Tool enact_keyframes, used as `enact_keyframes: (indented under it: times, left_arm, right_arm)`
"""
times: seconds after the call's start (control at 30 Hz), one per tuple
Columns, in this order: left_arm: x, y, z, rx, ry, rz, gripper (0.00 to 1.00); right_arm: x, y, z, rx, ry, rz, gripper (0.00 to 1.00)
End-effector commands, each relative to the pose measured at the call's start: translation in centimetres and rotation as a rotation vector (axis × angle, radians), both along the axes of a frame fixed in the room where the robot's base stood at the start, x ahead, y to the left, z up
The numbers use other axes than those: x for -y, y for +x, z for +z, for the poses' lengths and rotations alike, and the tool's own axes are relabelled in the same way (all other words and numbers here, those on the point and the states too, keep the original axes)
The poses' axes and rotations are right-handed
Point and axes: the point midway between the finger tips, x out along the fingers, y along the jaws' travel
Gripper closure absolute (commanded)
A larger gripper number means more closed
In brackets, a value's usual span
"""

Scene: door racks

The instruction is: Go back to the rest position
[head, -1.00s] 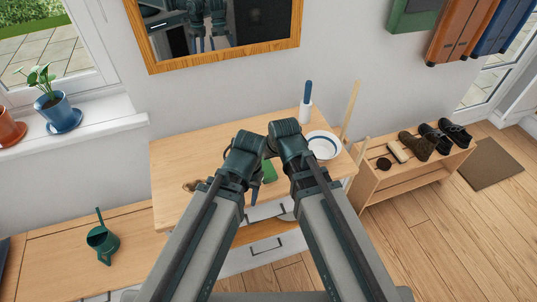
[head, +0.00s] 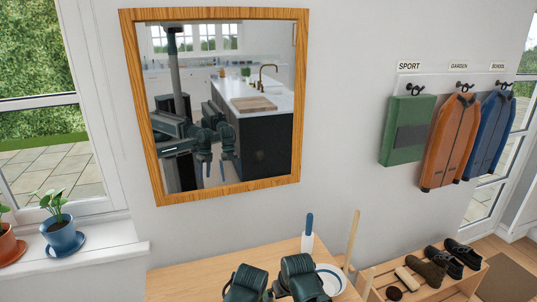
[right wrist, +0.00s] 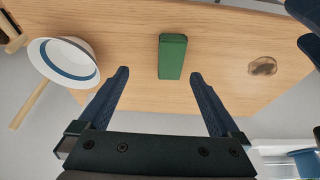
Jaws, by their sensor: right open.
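My right gripper (right wrist: 159,73) is open and empty in the right wrist view, its two dark blue fingers well apart. It is over the wooden table top (right wrist: 220,95). A green block (right wrist: 172,56) lies on the table beyond and between the fingertips, apart from them. In the head view both my forearm ends show at the bottom edge, side by side over the table; their fingers are out of frame there. Dark blue parts, seemingly of my left gripper (right wrist: 307,30), show cut off at the upper right of the right wrist view. Whether its jaws are open is unclear.
A white bowl with a blue band (right wrist: 62,60) and a blue-handled brush (head: 308,234) stand on the table. A brownish round item (right wrist: 262,66) lies there too. A framed mirror (head: 304,100) hangs behind. A shoe bench (head: 430,294) is right; coats (head: 450,140) hang above.

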Motion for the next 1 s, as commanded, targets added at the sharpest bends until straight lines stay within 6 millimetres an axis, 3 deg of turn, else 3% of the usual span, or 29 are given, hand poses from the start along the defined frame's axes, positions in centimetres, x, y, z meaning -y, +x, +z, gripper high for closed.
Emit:
enact_keyframes:
  times: [0.2, 0.57, 1.0]
  left_arm:
    - [0.0, 0.0, 0.0, 0.0, 0.0, 0.0, 0.5]
    - [0.0, 0.0, 0.0, 0.0, 0.0, 0.0, 0.5]
    - [0.0, 0.0, -0.3, 0.0, 0.0, 0.0, 0.5]
  right_arm:
    - [6.3, -1.9, -0.8, -0.124, -0.025, -0.143, 0.01]
    - [12.5, -4.9, -1.2, -0.266, -0.044, -0.299, 0.01]
    - [6.5, -7.6, -1.5, -0.313, -0.124, -0.142, 0.01]
